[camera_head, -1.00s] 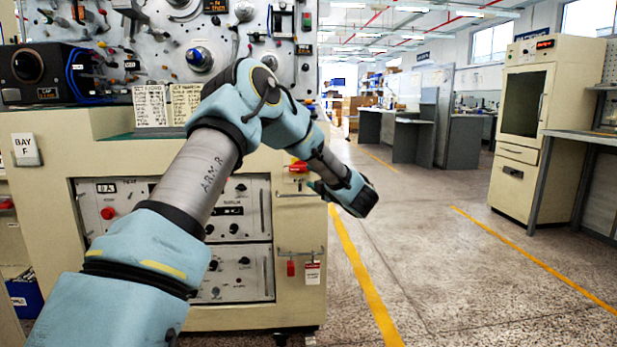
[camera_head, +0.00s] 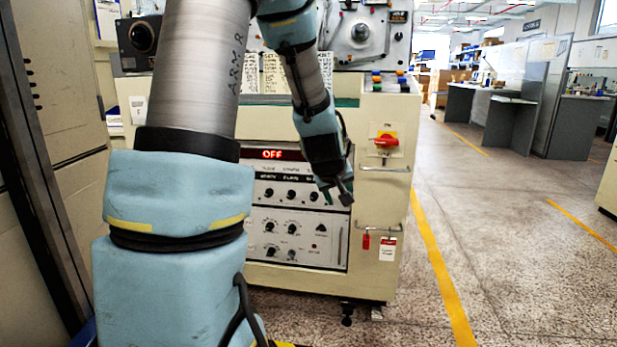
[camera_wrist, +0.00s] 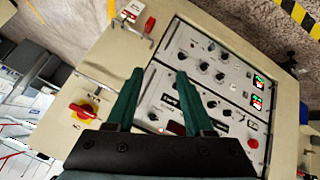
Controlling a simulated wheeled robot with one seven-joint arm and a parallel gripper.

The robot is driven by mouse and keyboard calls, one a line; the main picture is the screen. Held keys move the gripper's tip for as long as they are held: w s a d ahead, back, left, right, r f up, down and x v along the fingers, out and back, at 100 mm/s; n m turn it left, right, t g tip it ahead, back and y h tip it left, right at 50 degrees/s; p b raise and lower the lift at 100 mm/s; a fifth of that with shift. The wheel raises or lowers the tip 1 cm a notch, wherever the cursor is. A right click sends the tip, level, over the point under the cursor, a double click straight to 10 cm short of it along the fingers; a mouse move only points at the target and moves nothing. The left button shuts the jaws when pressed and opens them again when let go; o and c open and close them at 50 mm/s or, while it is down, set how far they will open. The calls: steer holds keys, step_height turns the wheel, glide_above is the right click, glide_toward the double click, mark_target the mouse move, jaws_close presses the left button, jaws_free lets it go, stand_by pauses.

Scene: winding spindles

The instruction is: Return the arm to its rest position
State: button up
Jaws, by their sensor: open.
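My arm reaches up from the lower left in the head view and bends down at its far end. My gripper (camera_head: 338,193) hangs in front of the winding machine's control panel (camera_head: 290,225). In the wrist view my gripper (camera_wrist: 158,92) shows two green fingers standing apart with nothing between them. The panel (camera_wrist: 205,75), with its knobs, lies beyond the fingers and seems apart from them. My arm hides part of the machine in the head view.
A red rotary switch (camera_head: 386,139) is on the machine's right, above a metal handle (camera_head: 384,169) and a red-and-white tag (camera_head: 387,249). A tall grey cabinet (camera_head: 60,90) stands close on the left. The floor (camera_head: 520,260) on the right is open.

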steer(key=s+a+f+m+g+y+p, duration=0.1)
steer(key=s+a+m+g, duration=0.15)
steer(key=s+a, duration=0.65)
steer(key=s+a+f+m+g+y, duration=0.15)
steer(key=s+a+g, duration=0.35)
steer(key=s, duration=0.6)
step_height(320, 180, up, 22)
steer(key=t+p, duration=0.1)
steer(key=p, duration=2.1)
steer(key=shift+w+a+n, duration=0.3)
steer(key=shift+a+n, duration=0.05)
steer(key=shift+n, duration=0.05)
steer(key=shift+r, duration=0.1)
